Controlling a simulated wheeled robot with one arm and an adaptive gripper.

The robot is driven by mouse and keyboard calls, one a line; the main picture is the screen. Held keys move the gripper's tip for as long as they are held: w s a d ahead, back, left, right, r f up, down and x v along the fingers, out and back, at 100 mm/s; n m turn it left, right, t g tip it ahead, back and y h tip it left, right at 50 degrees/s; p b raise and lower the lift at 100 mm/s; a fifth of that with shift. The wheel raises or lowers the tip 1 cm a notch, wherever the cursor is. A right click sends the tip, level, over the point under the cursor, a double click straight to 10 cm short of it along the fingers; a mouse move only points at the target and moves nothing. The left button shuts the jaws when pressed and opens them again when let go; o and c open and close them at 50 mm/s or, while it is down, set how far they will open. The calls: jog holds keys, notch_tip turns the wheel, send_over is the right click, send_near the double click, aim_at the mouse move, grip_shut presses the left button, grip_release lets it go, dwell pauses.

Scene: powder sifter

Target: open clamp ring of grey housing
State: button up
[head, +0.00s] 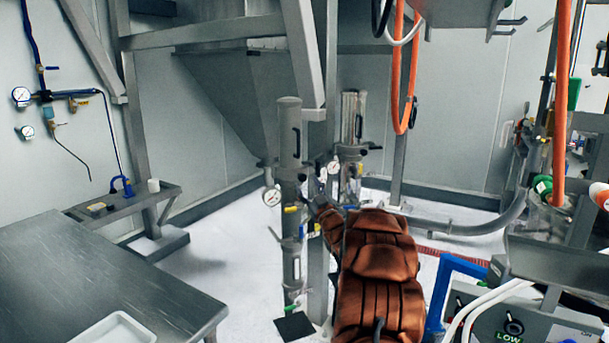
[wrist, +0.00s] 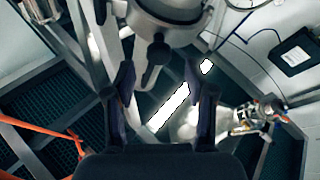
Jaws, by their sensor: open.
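A grey stub with a dark end (wrist: 150,72) hangs from the housing between my fingers. My gripper (wrist: 160,78) is open, one dark finger on each side of this stub, apparently holding nothing. Contact with the stub cannot be told. In the head view my arm covers the gripper's jaws, and which part there is the housing is unclear.
Upright grey cylinders (head: 290,145) with gauges and a frame post stand just beyond my arm. A steel table (head: 95,285) is at the lower left. A control box (head: 520,325) and hoses crowd the right. Open floor (head: 215,265) lies between table and cylinders.

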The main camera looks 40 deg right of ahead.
aim_at(303, 177)
jog(key=p+x, duration=0.1)
jog(key=x, duration=0.3)
jog(key=shift+w+r, duration=0.1)
jog(key=shift+r, duration=0.05)
jog(key=shift+w+d, duration=0.2)
jog(key=shift+w, duration=0.35)
jog(key=shift+r, duration=0.1)
jog(key=shift+c, duration=0.3)
grip_shut()
